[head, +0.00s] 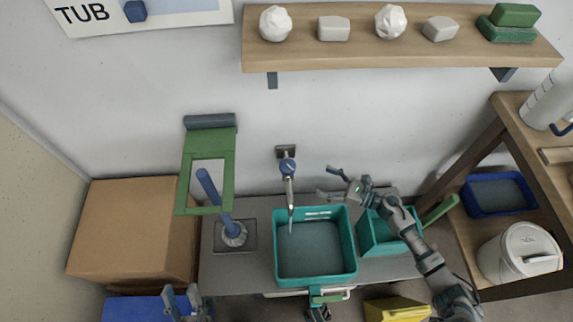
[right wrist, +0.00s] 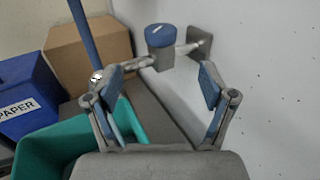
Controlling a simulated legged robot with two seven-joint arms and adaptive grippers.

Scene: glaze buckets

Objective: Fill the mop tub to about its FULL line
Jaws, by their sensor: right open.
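The teal mop tub (head: 350,272) stands under the wall tap, with pale markings on its inner back wall. Its inside looks grey-teal; I cannot clearly read a water level. The tap's blue knob (head: 288,166) is on the wall, and its spout (head: 290,197) reaches over the tub. A thin pale line below the spout may be water. My right gripper (head: 327,183) is open and empty, right of the tap. In the right wrist view, the blue knob (right wrist: 160,36) shows between its fingers (right wrist: 160,84), beyond them. My left gripper (head: 181,293) is open at the bottom left.
A second teal tub (head: 375,236) stands close on the right, partly behind my right arm. A blue-handled mop (head: 208,188) stands left. A cardboard box (head: 130,228), a blue bin (head: 135,308), a yellow object (head: 397,309) and a wooden shelf unit (head: 510,150) surround the area.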

